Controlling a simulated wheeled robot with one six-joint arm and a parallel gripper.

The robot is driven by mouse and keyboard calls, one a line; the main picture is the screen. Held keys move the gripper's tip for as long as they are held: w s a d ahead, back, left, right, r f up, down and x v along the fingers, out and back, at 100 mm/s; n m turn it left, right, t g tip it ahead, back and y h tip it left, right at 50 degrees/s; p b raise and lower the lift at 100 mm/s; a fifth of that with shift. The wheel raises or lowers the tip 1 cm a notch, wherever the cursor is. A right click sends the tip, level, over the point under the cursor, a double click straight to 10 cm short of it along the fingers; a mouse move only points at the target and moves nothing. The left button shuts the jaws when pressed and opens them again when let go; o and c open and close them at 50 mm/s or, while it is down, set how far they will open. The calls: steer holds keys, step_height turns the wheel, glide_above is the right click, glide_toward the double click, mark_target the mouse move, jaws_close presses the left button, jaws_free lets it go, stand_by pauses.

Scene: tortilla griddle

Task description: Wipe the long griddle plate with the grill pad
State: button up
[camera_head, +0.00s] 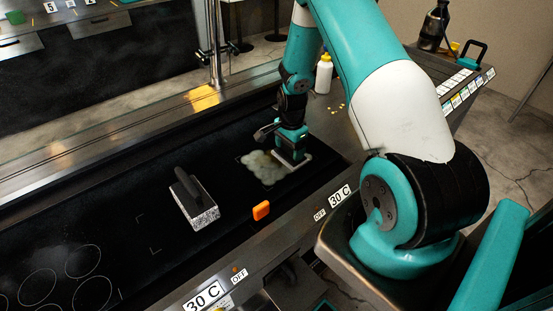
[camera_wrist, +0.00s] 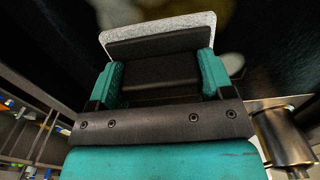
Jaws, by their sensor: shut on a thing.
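The long griddle plate (camera_head: 115,215) is a black surface running diagonally across the head view. My gripper (camera_head: 291,143) is shut on the grill pad (camera_head: 294,163), low over the plate's right part. In the wrist view, my gripper's teal fingers (camera_wrist: 161,82) hold the pad's black handle from both sides, and the pad's grey speckled edge (camera_wrist: 160,27) shows beyond it. A pale, blotchy residue patch (camera_head: 262,166) lies on the plate just left of the pad. The pad looks to be at or on the plate; contact cannot be told for sure.
A speckled block with a black handle (camera_head: 203,212) stands on the plate's middle. An orange item (camera_head: 261,210) sits at the near edge, by the 30 C labels. A white bottle (camera_head: 324,74) stands beyond my gripper. The plate between block and residue is clear.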

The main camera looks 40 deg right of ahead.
steer(key=shift+s+d+f, duration=0.1)
steer(key=shift+s+d, duration=0.15)
steer(key=shift+d, duration=1.35)
steer(key=shift+w+a+r, duration=0.15)
steer(key=shift+a, duration=1.05)
steer(key=shift+w+a+r, duration=0.1)
steer(key=shift+a, duration=1.25)
steer(key=shift+w+a+f, duration=0.1)
steer(key=shift+a, duration=1.15)
steer(key=shift+w+a+f, duration=0.1)
steer(key=shift+a, duration=1.15)
